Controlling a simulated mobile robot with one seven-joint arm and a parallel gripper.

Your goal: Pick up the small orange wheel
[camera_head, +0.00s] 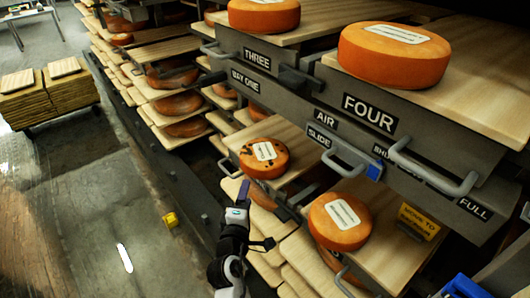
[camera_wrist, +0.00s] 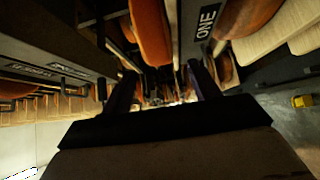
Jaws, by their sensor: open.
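Two smaller orange wheels with white labels sit on pale boards on the lower shelves in the head view. One has dark spots on its top (camera_head: 262,168); the other, plain orange wheel (camera_head: 325,228) is nearer, at lower right. I cannot tell which one the task means. My gripper (camera_head: 262,198) is open, with its fingers pointing up beside the shelf fronts, below the spotted wheel and left of the plain one. It appears empty and apart from both wheels. In the wrist view my open fingers (camera_wrist: 164,85) frame a dark gap, with an orange wheel (camera_wrist: 152,30) above them.
Larger orange wheels (camera_head: 392,62) and (camera_head: 264,16) sit on the upper boards. Grey shelf fronts with protruding handles (camera_head: 430,172) stand close by my arm. Stacked boards (camera_head: 52,92) stand at left. The floor (camera_head: 90,200) left of the rack is mostly clear.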

